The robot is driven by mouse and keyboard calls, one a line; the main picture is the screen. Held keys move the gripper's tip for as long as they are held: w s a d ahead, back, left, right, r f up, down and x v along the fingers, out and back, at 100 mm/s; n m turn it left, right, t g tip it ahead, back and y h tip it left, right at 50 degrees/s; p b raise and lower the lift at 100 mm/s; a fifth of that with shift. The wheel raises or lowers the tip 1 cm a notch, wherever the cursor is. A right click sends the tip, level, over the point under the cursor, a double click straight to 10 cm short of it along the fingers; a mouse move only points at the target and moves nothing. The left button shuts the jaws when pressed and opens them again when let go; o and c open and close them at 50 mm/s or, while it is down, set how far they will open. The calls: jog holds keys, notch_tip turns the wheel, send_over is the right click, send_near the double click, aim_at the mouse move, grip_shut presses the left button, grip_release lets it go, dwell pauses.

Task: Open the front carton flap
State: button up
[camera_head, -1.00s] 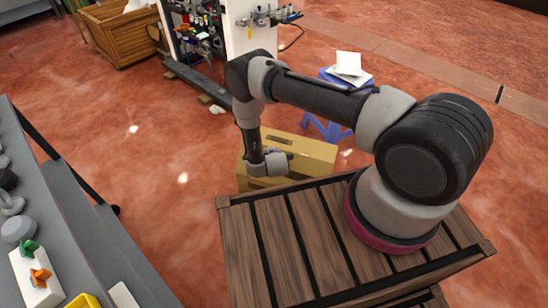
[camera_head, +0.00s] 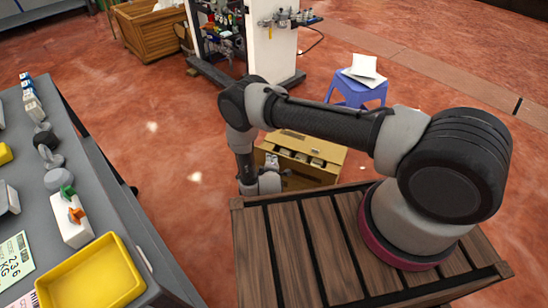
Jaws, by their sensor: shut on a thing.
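The tan cardboard carton (camera_head: 312,143) stands on the floor just beyond the wooden slatted platform. A long opening shows in it, with several pale items (camera_head: 301,157) inside. My gripper (camera_head: 272,164) is at the carton's left end, low beside the opening, partly hidden by my wrist. It is shut on the front carton flap, though the grip itself is too small and covered to see clearly. The carton's lower part is hidden behind the platform.
The wooden platform (camera_head: 290,245) fills the foreground. A grey table (camera_head: 100,215) with a yellow tray (camera_head: 92,278) stands at the left. A blue stool (camera_head: 357,92) with papers and a white tool panel (camera_head: 272,45) stand behind. Red floor is open between.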

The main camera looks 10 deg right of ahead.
jog(key=o, duration=0.7)
jog(key=s+a+f, duration=0.2)
jog(key=s+f, duration=0.1)
jog(key=shift+s+a+f, duration=0.2)
jog(key=shift+f, duration=0.1)
jog(key=shift+o, duration=0.5)
jog(key=shift+f, duration=0.1)
jog(key=shift+d, duration=0.1)
jog(key=shift+s+d+g, duration=0.1)
jog(key=shift+d+g, duration=0.2)
jog(key=shift+c, duration=0.2)
jog(key=o, duration=0.9)
jog(key=shift+c, duration=0.9)
jog(key=shift+c, duration=0.2)
